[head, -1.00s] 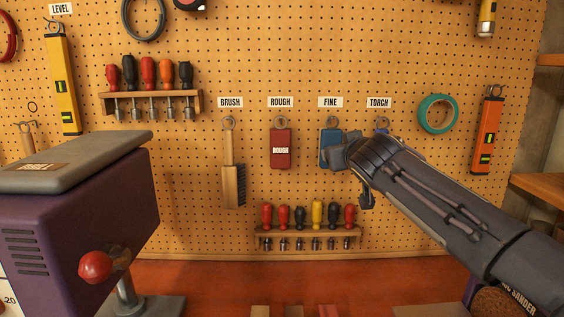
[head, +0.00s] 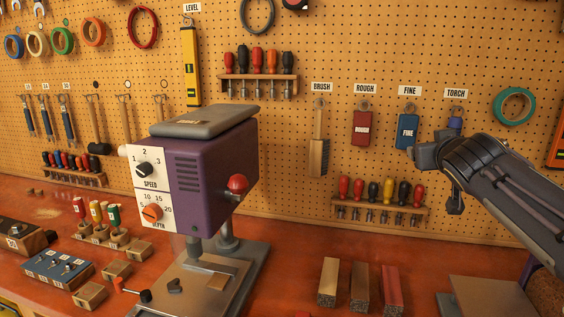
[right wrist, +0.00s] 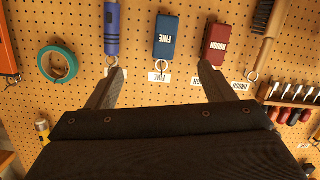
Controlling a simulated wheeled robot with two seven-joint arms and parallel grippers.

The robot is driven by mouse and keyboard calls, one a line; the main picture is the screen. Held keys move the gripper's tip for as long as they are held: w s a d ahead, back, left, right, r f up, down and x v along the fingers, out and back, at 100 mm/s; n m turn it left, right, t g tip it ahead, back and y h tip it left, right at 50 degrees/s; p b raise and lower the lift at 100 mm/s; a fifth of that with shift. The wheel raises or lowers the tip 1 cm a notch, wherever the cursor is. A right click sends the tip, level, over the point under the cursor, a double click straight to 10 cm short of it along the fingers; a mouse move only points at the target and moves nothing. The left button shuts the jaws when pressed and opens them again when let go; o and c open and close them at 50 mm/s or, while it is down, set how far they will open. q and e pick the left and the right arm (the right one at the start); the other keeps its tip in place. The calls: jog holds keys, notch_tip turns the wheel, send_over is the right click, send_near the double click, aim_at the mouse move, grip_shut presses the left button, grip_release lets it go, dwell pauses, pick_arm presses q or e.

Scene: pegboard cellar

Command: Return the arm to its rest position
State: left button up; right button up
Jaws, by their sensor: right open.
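My right arm reaches in from the right in the head view. Its gripper (head: 424,156) is in front of the pegboard, just below and right of the blue FINE block (head: 407,131). In the right wrist view the gripper (right wrist: 160,82) has its two fingers spread wide, with nothing between them. The blue torch (head: 455,126) hangs under the TORCH label, behind and above my wrist; it also shows in the right wrist view (right wrist: 111,30). The red ROUGH block (head: 365,128) hangs to the left. My left gripper is in neither view.
A purple machine (head: 200,165) with a red-knobbed lever stands on the red bench (head: 285,265). A screwdriver rack (head: 380,212) is on the pegboard below my gripper. Wooden and red bars (head: 359,286) lie on the bench front. A brush (head: 319,140) and green tape (head: 513,106) hang nearby.

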jog(key=s+d+f+g+y, duration=0.1)
jog(key=s+d+f+g, duration=0.15)
jog(key=s+f, duration=0.55)
jog(key=s+a+f+g+y, duration=0.2)
jog(key=s+a+f, duration=0.2)
jog(key=s+f, duration=0.4)
jog(key=s+a+f+g+y, duration=0.2)
jog(key=s+a+f, duration=0.3)
jog(key=s+f, duration=0.3)
jog(key=s+a+f+m+g+y, duration=0.1)
jog(key=s+a+f+g+y, duration=0.1)
jog(key=s+a+f, duration=0.3)
jog(key=s+f+g, duration=0.1)
jog(key=s+f, duration=0.2)
jog(key=s, duration=0.4)
jog(key=shift+s+y, duration=0.3)
jog(key=shift+s, duration=0.05)
